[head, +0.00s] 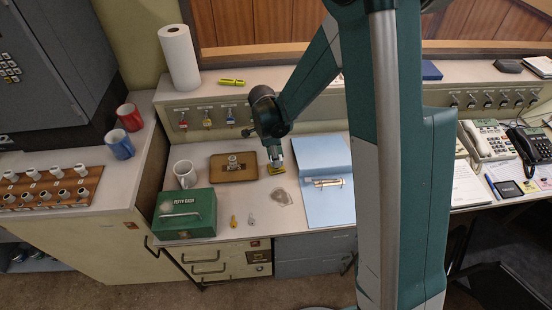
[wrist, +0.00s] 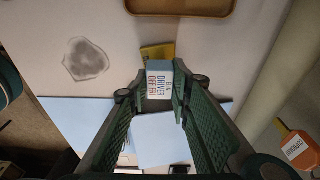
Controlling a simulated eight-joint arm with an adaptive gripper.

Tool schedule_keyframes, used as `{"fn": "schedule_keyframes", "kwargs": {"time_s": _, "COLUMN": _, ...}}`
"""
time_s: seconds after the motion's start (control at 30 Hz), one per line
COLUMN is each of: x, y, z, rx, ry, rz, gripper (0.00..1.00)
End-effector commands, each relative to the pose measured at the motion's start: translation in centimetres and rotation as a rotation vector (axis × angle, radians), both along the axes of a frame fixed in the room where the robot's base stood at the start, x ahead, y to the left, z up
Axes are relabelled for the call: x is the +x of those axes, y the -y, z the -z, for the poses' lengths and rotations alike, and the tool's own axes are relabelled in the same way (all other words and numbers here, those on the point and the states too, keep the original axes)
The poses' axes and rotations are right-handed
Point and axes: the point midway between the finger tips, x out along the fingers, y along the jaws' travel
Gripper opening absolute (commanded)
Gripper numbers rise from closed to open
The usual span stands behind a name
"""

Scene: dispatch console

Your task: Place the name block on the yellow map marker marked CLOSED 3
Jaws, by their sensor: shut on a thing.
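My gripper (head: 275,158) points down over the desk, left of the open blue folder. In the wrist view my gripper (wrist: 159,92) is shut on the name block (wrist: 159,84), a small block with a white printed label that seems to read DRIVER, and blue sides. A yellow piece (wrist: 157,52), likely the map marker, lies on the desk just past the block and is partly hidden by it. In the head view the yellow piece (head: 276,170) shows right at my fingertips. Its lettering is not readable. I cannot tell whether the block touches it.
The blue folder (head: 323,205) lies close on the right. A brown tray (head: 220,176), white mug (head: 184,174) and green cash box (head: 185,225) stand on the left.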

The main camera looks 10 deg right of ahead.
Motion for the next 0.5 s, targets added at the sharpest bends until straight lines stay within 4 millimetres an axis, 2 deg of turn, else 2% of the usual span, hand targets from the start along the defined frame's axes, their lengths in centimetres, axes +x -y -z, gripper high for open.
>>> {"fn": "schedule_keyframes", "kwargs": {"time_s": 0.37, "x": 0.0, "y": 0.0, "z": 0.31, "rx": 0.0, "ry": 0.0, "rz": 0.0, "gripper": 0.11}}
{"fn": "schedule_keyframes", "kwargs": {"time_s": 0.4, "x": 0.0, "y": 0.0, "z": 0.34, "rx": 0.0, "ry": 0.0, "rz": 0.0, "gripper": 0.23}}
{"fn": "schedule_keyframes", "kwargs": {"time_s": 0.5, "x": 0.0, "y": 0.0, "z": 0.26, "rx": 0.0, "ry": 0.0, "rz": 0.0, "gripper": 0.36}}
